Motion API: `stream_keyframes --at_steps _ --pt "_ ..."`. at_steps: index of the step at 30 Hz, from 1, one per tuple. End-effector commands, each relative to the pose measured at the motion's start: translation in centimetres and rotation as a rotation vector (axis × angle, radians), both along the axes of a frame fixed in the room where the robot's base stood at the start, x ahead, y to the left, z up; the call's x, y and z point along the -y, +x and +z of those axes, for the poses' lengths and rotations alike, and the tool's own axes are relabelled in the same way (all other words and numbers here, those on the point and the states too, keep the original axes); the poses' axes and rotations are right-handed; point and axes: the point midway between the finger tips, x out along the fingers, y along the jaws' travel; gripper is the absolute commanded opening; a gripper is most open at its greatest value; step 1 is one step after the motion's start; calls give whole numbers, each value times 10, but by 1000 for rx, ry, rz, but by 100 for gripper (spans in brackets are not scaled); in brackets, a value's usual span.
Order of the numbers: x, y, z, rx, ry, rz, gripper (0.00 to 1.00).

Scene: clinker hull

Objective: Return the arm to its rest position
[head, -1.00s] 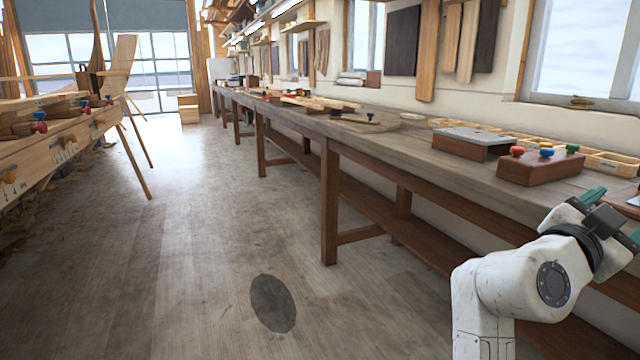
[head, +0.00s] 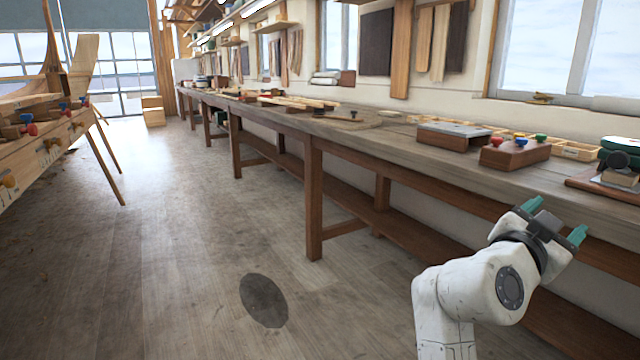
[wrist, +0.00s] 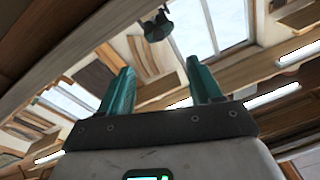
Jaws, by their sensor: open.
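My gripper (head: 554,222) shows at the lower right of the head view, with two teal fingers spread apart and nothing between them. It is beside the front edge of the long workbench (head: 350,140), at the end of my bent white arm. In the wrist view my gripper (wrist: 162,90) points up towards windows and shelving, with its fingers apart and empty.
On the bench stand a wooden block with coloured knobs (head: 515,152), a grey-topped box (head: 454,136) and a dark green-topped tool (head: 620,150). A boat hull (head: 45,135) stands at the left. The floor (head: 190,230) between is open, with a dark oval patch (head: 263,300).

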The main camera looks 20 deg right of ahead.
Motion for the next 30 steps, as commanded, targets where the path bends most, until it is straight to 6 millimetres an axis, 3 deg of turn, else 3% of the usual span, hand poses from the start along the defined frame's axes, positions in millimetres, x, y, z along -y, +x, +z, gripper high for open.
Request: stream_keyframes --at_steps 5,11,16,20,24,30 --pt "-4 3 -37 -90 71 55 64" --pt "-14 6 -99 -251 189 154 64" --pt "-36 1 -179 -471 336 295 64" --pt "-70 -18 -259 -716 483 463 64" --pt "-118 -51 -335 -978 633 671 64" --pt "-183 -110 -405 -1267 792 952 64"
